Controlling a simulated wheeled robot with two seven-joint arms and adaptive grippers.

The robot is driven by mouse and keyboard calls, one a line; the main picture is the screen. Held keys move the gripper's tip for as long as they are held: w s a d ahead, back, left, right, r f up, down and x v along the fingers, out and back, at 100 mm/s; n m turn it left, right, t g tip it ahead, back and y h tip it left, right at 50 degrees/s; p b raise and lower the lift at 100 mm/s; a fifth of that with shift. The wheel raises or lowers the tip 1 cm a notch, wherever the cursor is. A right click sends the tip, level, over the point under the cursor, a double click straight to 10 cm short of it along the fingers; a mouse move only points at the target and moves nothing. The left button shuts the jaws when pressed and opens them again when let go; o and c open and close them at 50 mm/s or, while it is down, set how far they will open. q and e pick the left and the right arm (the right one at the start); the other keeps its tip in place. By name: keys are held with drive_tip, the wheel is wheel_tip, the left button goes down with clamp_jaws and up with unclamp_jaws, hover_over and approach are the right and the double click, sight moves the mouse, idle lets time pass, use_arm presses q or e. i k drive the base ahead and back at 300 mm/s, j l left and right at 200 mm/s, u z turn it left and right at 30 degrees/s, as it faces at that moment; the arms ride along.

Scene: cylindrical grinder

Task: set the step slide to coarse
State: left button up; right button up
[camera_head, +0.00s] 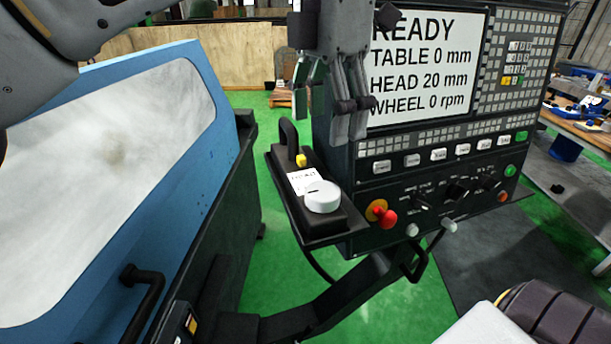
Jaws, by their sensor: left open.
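A black handheld control box (279,182) sits at the left side of the machine's control panel. It carries a small yellow piece (301,160), which looks like the step slide, beside a black upright handle (289,140). A white label (304,181) and a white round knob (322,197) are nearer to me. The label's text is too small to read, so I cannot tell the setting. My left gripper (322,108) points down above and slightly right of the yellow piece, open and empty, apart from the box. My right gripper is not in view.
The control panel (374,140) has a screen (425,68) reading READY, TABLE 0 mm, HEAD 20 mm, WHEEL 0 rpm. A red button (388,218) stands out just right of the box. A blue machine door (222,120) with a window is at the left.

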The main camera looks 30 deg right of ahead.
sight(300, 159)
drive_tip(key=k+j, duration=0.1)
drive_tip(key=k, duration=0.4)
drive_tip(key=k+j, duration=0.1)
drive_tip(key=k, duration=0.4)
drive_tip(key=k+j, duration=0.15)
drive_tip(key=k, duration=0.3)
